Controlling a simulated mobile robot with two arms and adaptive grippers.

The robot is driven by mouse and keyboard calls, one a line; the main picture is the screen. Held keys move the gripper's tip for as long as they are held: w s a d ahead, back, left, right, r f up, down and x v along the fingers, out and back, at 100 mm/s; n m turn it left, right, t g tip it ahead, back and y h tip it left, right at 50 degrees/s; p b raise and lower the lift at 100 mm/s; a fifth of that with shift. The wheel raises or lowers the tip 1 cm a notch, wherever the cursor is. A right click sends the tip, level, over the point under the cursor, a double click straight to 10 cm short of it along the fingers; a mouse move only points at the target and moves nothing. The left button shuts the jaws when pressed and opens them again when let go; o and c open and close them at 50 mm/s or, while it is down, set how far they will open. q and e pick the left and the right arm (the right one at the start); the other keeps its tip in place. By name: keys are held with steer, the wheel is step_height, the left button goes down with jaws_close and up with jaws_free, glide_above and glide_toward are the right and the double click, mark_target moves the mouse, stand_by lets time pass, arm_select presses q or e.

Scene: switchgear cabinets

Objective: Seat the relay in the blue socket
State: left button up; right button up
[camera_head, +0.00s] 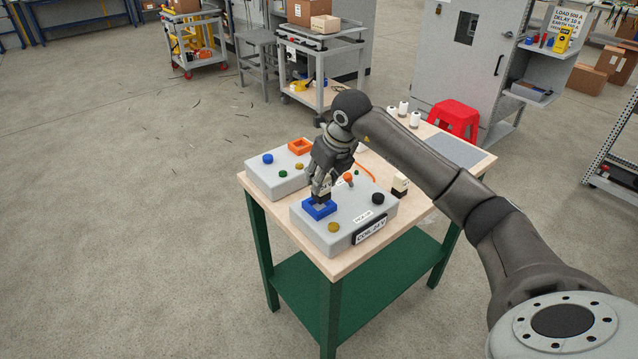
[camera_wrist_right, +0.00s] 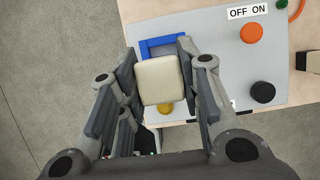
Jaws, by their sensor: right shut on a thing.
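The relay (camera_wrist_right: 158,80) is a cream block with rounded corners, held between the two fingers of my right gripper (camera_wrist_right: 158,84). In the head view my right gripper (camera_head: 321,189) points down over the blue socket (camera_head: 320,209), with the relay's dark lower part at the socket. The blue socket is a square frame on the front grey box (camera_head: 342,226). In the wrist view the blue socket (camera_wrist_right: 147,47) shows past the relay's top edge and left side; the relay hides the rest. I cannot tell whether the relay is inside the socket or just above it. My left gripper is not in view.
Buttons and a knob, yellow (camera_head: 333,227), black (camera_head: 378,198) and orange (camera_head: 348,177), stand on the same box. A second grey box (camera_head: 268,179) with an orange frame (camera_head: 300,146) is behind left. Another cream-and-black block (camera_head: 400,182) stands right of the front box.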

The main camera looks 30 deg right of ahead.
steer(key=shift+w+f, duration=0.45)
steer(key=shift+f, duration=0.1)
step_height(320, 180, down, 3)
steer(key=shift+w+r+p, duration=0.1)
steer(key=shift+p, duration=0.8)
steer(key=shift+f, duration=0.25)
steer(key=shift+d, duration=0.1)
steer(key=shift+f, duration=0.1)
steer(key=shift+f, duration=0.15)
steer(key=o, duration=1)
steer(key=shift+o, duration=0.2)
